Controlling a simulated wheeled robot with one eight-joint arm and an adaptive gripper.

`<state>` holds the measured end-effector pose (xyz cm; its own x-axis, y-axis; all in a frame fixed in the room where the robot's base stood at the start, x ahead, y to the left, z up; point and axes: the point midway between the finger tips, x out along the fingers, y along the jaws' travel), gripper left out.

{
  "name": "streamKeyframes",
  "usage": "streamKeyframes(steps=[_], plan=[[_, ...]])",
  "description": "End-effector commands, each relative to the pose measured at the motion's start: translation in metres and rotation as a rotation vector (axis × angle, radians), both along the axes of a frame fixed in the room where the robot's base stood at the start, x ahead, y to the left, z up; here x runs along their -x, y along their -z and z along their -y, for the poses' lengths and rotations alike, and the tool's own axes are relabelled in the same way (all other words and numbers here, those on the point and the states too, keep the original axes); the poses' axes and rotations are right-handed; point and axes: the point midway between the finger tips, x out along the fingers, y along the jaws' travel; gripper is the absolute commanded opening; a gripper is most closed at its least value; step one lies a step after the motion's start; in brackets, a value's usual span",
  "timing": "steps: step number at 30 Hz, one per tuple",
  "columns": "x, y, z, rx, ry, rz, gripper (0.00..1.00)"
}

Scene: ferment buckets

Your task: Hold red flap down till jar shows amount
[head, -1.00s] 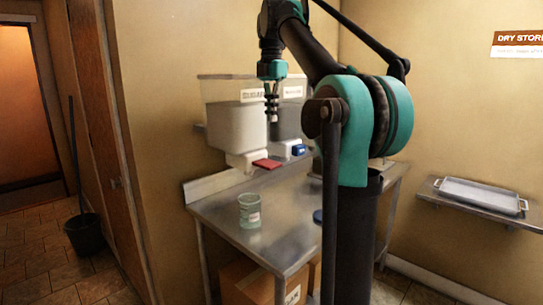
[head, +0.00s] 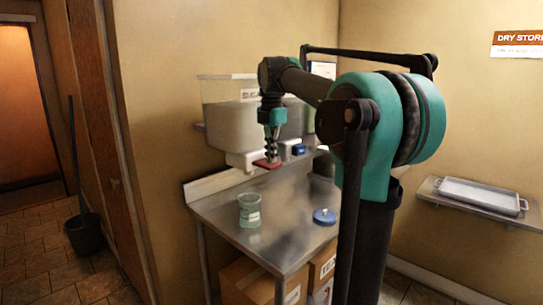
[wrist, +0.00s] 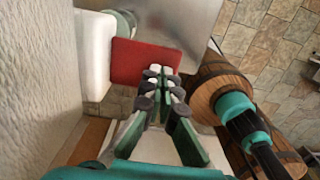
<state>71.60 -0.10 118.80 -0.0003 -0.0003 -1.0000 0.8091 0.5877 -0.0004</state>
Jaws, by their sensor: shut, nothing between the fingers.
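The red flap (head: 264,165) sticks out at the front of the white dispenser outlet under the sugar bin (head: 226,118). My gripper (head: 271,157) is shut and empty, pointing down with its tips at the flap. In the wrist view the flap (wrist: 138,62) lies just beyond the closed fingertips (wrist: 160,72); whether they press on it I cannot tell. The clear greenish jar (head: 250,213) stands upright on the steel table below the flap. Its label and level are too small to read. In the wrist view a bit of greenish glass (wrist: 126,20) shows beside the flap.
A blue flap (head: 299,149) sits right of the red one, on a second bin mostly hidden by my arm. A blue lid (head: 324,216) lies on the steel table (head: 285,240). A wooden barrel (wrist: 210,88) shows at right in the wrist view.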

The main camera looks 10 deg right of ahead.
Motion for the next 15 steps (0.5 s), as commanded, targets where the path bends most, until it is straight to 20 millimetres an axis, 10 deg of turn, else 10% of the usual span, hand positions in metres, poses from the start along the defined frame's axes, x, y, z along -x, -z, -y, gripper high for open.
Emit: streamKeyframes(steps=[15], plan=[[0.0022,0.0027,0.0014,-0.024,0.002,0.031,0.00]])
